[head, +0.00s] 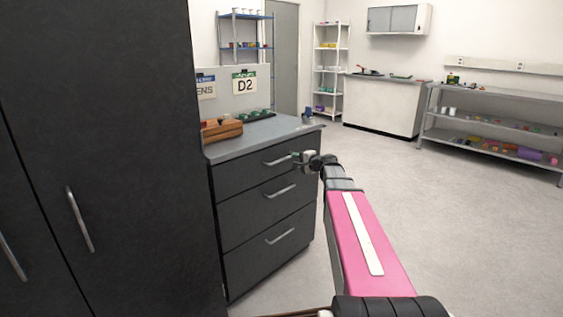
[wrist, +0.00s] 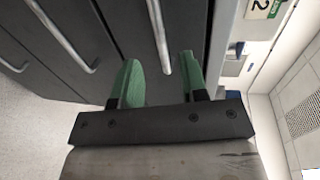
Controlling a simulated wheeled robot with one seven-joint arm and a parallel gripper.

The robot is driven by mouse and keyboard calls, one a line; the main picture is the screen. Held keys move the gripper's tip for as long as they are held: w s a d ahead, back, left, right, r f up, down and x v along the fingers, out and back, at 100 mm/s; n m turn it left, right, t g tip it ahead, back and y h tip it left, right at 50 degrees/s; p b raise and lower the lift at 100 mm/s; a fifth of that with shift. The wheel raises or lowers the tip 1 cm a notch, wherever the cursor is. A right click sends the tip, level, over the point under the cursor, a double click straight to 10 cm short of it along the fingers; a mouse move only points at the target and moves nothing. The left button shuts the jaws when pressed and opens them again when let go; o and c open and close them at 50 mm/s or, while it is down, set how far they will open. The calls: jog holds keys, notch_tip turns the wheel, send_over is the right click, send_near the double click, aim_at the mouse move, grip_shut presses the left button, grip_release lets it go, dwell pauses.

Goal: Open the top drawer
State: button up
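The dark cabinet has three stacked drawers, and the top drawer (head: 245,172) looks closed, its front level with the others. Its silver bar handle (head: 278,161) runs across the front; it also shows in the wrist view (wrist: 159,36). My gripper (head: 297,158) is at the right end of this handle. In the wrist view its two green fingers (wrist: 161,68) are apart, with the handle's end between them and a gap on either side. The exact depth of the fingers around the handle is hard to tell.
The grey countertop (head: 232,146) above holds a wooden box (head: 222,131) and a green tray (head: 250,117). A tall dark cupboard (head: 150,150) stands close on the left. The floor (head: 440,220) to the right is clear, with a shelf bench (head: 490,125) beyond.

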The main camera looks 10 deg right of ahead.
aim_at(284, 159)
jog(key=x, duration=0.8)
jog(key=shift+w+a, duration=0.1)
jog(key=shift+w, duration=0.1)
grip_shut()
